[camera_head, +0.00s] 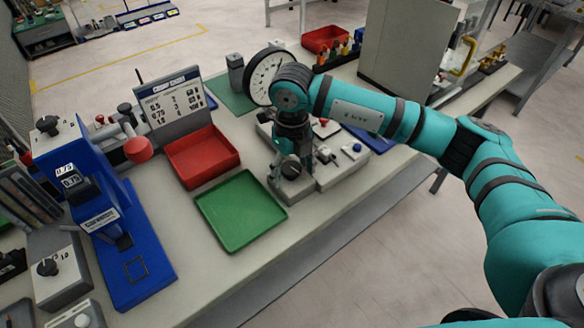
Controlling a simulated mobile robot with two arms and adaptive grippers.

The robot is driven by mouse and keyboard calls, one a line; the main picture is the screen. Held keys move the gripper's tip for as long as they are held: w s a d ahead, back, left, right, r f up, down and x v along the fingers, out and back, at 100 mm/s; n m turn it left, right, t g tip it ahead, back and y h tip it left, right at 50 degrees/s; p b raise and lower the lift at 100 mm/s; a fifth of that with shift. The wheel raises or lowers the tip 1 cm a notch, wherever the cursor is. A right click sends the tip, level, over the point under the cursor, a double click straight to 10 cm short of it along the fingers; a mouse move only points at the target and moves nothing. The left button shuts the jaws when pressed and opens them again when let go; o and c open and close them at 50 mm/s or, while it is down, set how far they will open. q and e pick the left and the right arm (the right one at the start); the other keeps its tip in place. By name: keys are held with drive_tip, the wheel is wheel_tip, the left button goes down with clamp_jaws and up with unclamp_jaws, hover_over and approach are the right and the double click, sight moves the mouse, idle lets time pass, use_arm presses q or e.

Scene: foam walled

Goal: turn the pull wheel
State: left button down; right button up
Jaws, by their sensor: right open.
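My right arm reaches in from the right, and its gripper (290,168) points down over a small grey fixture on the table. It is open; its fingertips partly hide the fixture below, and I cannot tell whether they touch it. No part is plainly marked as the pull wheel. A blue test stand (122,245) with a small display stands at the left, with a red knob (138,150) on a grey and black mechanism at its side. The gripper is well to the right of this knob. My left gripper is not in view.
A red tray (203,158) and a green tray (240,212) lie empty between stand and gripper. A sign board (172,104) stands behind the red tray. A large round dial (258,80) is behind my wrist. A grey box (403,45) stands at the back right.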

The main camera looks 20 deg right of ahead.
sight(292, 169)
wheel_tip(292, 169, up, 12)
idle(0.5)
drive_tip(key=shift+s+f, duration=0.1)
